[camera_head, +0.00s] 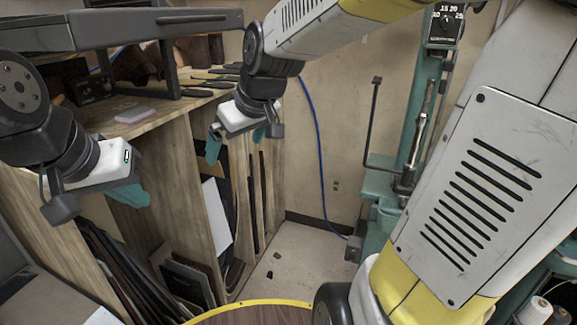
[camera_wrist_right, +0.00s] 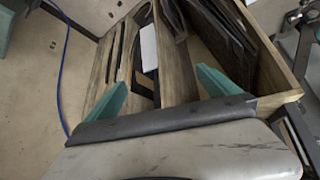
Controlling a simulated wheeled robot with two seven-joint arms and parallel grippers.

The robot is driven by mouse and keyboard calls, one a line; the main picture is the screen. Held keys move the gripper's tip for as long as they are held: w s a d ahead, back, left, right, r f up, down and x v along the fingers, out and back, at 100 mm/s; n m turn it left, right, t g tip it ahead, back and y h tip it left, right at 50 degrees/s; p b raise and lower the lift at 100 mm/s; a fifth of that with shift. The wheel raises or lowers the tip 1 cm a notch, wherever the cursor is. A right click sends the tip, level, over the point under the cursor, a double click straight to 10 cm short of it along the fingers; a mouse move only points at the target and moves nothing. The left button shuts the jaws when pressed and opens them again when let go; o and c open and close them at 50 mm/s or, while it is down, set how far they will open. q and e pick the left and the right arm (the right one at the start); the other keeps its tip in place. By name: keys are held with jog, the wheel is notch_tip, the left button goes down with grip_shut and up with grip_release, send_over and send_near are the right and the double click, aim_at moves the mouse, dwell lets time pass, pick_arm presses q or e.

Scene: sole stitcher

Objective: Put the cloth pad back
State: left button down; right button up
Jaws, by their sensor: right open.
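A small flat pad, pale pink and whitish, looks like the cloth pad (camera_head: 135,115). It lies on the wooden bench top near its front edge in the head view. My right gripper (camera_head: 236,146) is open and empty, to the right of the pad and in front of the bench's side. In the right wrist view its two teal fingers (camera_wrist_right: 160,92) stand wide apart with the bench's slots behind them; the pad is not seen there. My left gripper (camera_head: 129,195) hangs below and in front of the pad, apart from it. Its fingers overlap, so its opening is unclear.
The wooden bench (camera_head: 172,140) has dark flat sheets (camera_head: 187,280) in its slots. A dark raised shelf (camera_head: 150,28) stands over the bench top, with tools (camera_head: 205,80) behind. A green machine (camera_head: 415,120) stands at right. A round wooden top (camera_head: 255,315) is at the bottom.

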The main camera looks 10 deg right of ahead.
jog(key=s+d+m, duration=0.5)
jog(key=s+d, duration=0.5)
jog(key=s, duration=0.3)
jog(key=shift+s+d+f+m+h, duration=0.3)
jog(key=shift+s+d+f+h, duration=0.1)
jog(key=shift+f, duration=0.05)
